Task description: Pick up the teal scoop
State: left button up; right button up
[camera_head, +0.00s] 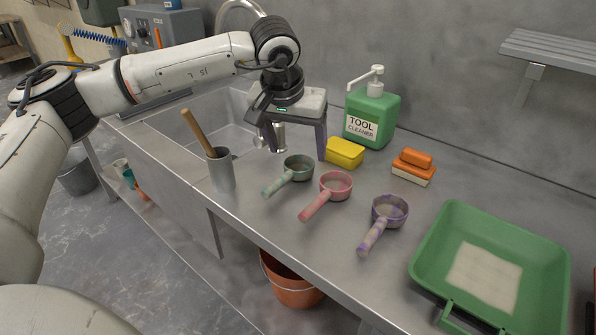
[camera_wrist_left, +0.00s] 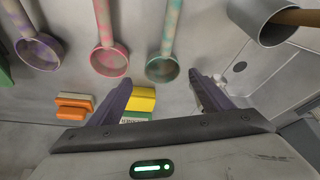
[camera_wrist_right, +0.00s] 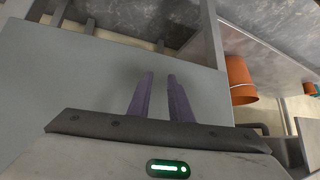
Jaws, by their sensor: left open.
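The teal scoop (camera_head: 298,167) lies on the steel counter, its cup away from me and its handle pointing to the front left. In the left wrist view the teal scoop (camera_wrist_left: 162,69) is just ahead of the fingertips, with its handle toward the top. It lies between a grey cup and a pink scoop. My left gripper (camera_head: 297,151) is open and empty, above and behind the teal scoop's cup, apart from it. Its two fingers (camera_wrist_left: 161,80) are spread wide in the left wrist view. My right gripper (camera_wrist_right: 160,76) shows only in its own wrist view, its fingers a narrow gap apart with nothing between them.
The pink scoop (camera_head: 336,184) and purple scoop (camera_head: 388,211) lie to the right. The grey cup (camera_head: 221,172) holds a wooden-handled tool. A green tray (camera_head: 545,262) is far right.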

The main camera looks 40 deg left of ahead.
aim_at(298, 164)
pick_arm(q)
jog(key=shift+a+x, duration=0.15)
jog(key=shift+x, duration=1.25)
jog(key=shift+a+x, duration=0.1)
jog(key=shift+x, duration=1.25)
jog(key=shift+r, duration=0.1)
jog(key=c, duration=1.2)
